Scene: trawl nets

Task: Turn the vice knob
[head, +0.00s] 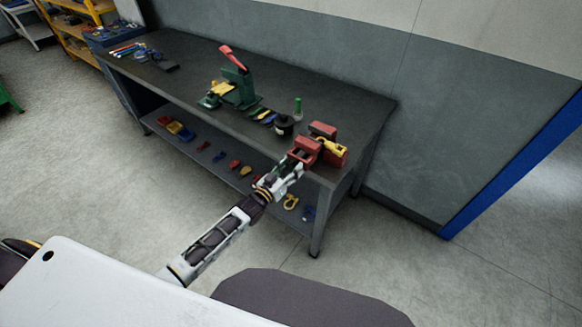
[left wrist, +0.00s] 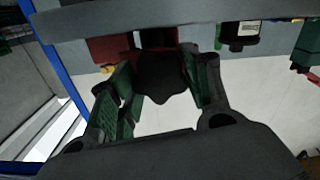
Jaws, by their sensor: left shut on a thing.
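The red vice (head: 325,131) stands at the right front corner of the dark workbench (head: 365,112). In the left wrist view its red body (left wrist: 110,48) shows at the top. The dark, lobed vice knob (left wrist: 163,78) sits between the green-padded fingers of my left gripper (left wrist: 158,72). The fingers are shut on it, one on each side. In the head view my left gripper (head: 292,168) reaches the front of the vice from below left and hides the knob. My right gripper is not in view.
A yellow piece (head: 331,147) is at the vice. A dark pot (head: 283,128), a green bottle-like item (head: 298,108) and a green press with a red handle (head: 232,58) stand left of it. Small coloured parts lie on the lower shelf (head: 215,152). The floor in front is clear.

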